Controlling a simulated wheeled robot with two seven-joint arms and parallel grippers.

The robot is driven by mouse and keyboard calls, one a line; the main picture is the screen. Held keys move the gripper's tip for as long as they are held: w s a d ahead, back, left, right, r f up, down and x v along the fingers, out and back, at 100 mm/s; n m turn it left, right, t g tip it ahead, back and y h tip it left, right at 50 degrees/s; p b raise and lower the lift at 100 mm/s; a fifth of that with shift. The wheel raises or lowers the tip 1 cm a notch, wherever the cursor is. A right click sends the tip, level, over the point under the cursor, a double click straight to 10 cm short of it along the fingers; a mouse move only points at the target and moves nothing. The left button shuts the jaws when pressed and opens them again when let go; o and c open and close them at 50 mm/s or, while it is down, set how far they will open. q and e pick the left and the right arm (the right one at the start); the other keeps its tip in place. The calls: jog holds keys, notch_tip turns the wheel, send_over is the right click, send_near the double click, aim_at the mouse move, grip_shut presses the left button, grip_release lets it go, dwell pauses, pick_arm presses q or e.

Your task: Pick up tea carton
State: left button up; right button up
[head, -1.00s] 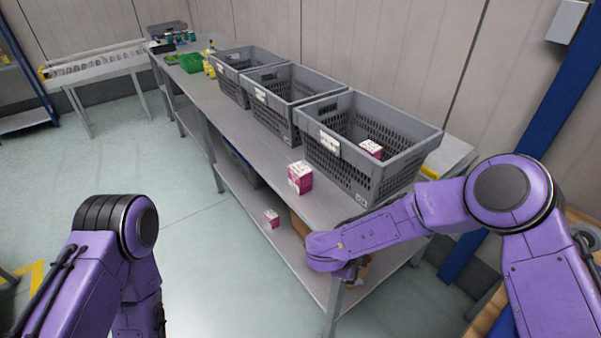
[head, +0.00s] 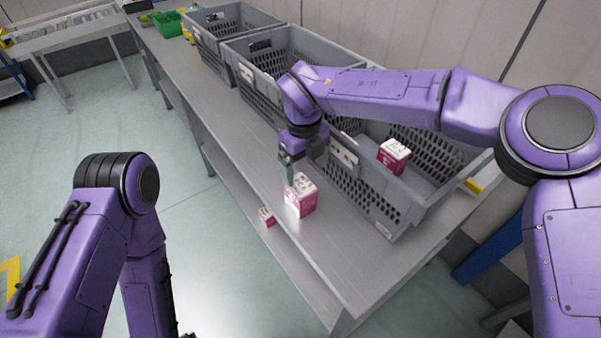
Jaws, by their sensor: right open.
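A pink and white tea carton (head: 302,198) stands upright on the grey table top, near its front edge. My right gripper (head: 291,180) is open and points down at the carton's upper left side. Its fingers overlap the carton's edge in the picture, and I cannot tell whether they touch it. A similar carton (head: 394,156) is inside the nearest grey crate (head: 372,205). Another small one (head: 267,217) is on the lower shelf. My left arm hangs at the left, and its gripper is not visible.
Two more grey crates, a middle one (head: 258,96) and a far one (head: 213,60), line the table's back. A green bin (head: 168,25) is at the far end.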

aim_at(300, 189)
jog(key=shift+w+a+r, duration=0.15)
jog(key=shift+w+a, duration=0.1)
jog(key=shift+w, duration=0.3)
notch_tip(300, 189, down, 3)
jog(key=shift+s+a+r+p, duration=0.1)
jog(key=shift+r+p, duration=0.1)
jog(key=shift+p, duration=0.25)
jog(key=s+f, duration=0.1)
jog(key=s+p, duration=0.1)
jog(key=s, duration=0.1)
jog(key=shift+f, duration=0.4)
jog(key=shift+a+f+p, duration=0.15)
jog(key=shift+f+p, duration=0.6)
jog(key=f, duration=0.1)
jog(key=w+f, duration=0.2)
jog(key=f, duration=0.1)
jog(key=shift+s+r, duration=0.2)
jog(key=shift+s, duration=0.15)
jog(key=shift+c, duration=0.9)
jog(key=shift+s+r, duration=0.1)
jog(key=shift+s, duration=0.05)
jog(key=c, duration=1)
pick_arm(q)
notch_tip(300, 189, up, 4)
jog(key=shift+f, duration=0.2)
